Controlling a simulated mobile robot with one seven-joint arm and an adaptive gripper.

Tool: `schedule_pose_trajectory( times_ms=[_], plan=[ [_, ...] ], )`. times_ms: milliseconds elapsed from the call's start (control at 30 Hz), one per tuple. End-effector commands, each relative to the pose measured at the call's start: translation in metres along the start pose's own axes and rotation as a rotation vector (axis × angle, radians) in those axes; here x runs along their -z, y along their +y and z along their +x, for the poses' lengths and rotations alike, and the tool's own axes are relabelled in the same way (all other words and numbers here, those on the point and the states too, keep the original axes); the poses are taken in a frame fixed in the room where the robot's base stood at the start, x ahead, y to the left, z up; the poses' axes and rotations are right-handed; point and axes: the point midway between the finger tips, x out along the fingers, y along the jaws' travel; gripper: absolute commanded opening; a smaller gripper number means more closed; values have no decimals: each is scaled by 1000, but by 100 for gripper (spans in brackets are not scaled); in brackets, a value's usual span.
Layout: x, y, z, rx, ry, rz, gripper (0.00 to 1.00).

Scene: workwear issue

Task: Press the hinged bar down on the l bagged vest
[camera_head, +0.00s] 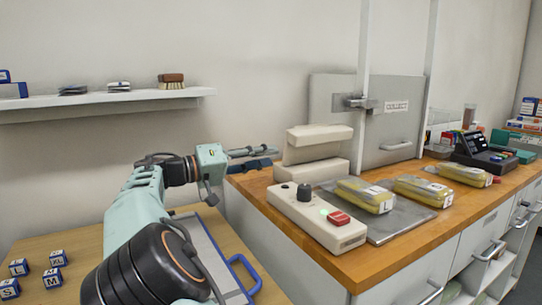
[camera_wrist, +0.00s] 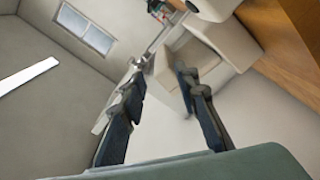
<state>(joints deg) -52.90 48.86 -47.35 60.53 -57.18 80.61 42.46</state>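A cream hinged bar (camera_head: 320,132) stands raised above its cream base (camera_head: 318,170) at the back left of the wooden counter. Three yellow bagged vests with white labels lie to the right: a left one (camera_head: 364,196), a middle one (camera_head: 422,191) and a right one (camera_head: 465,174).
A cream control box (camera_head: 318,222) with a black knob, green light and red button stands in front of the bar. White posts rise behind. Lettered cubes (camera_head: 52,277) and a blue-handled tray (camera_head: 235,275) sit on the lower table.

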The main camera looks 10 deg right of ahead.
Motion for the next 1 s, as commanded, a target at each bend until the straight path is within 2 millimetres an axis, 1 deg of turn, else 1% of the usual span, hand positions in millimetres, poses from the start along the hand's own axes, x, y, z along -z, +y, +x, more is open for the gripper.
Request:
schedule_pose_trajectory(
  times_ms=[300, 500, 1000],
  plan=[
    [1, 1, -23, 1, 1, 1, 29],
    [0, 1, -35, 0, 0, 0, 29],
    [0, 0, -37, -1, 0, 0, 29]
  ],
)
